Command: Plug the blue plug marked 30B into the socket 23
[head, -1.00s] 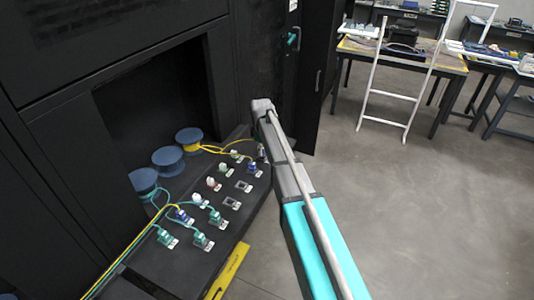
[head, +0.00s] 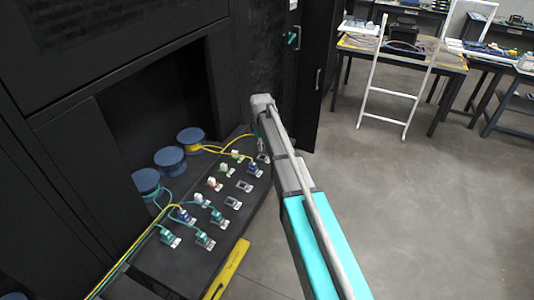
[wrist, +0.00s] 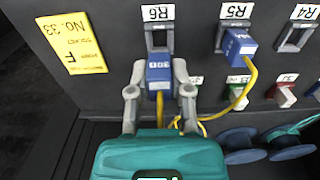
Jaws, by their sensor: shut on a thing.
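In the wrist view my gripper (wrist: 158,88) is shut on a blue plug (wrist: 158,72). The plug's white marking is too small to read surely. A yellow cable trails from its lower end. The plug is in front of socket R6 (wrist: 158,37), whose frame and dark opening show just above it; it looks clear of the opening. In the head view my gripper (head: 262,138) is over the far end of the black panel, its fingers small and partly hidden. I cannot find a label reading 23; a label beside my right finger is partly covered.
A second blue plug (wrist: 240,46) with a yellow cable sits at R5. Socket R4 (wrist: 295,38) looks empty.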

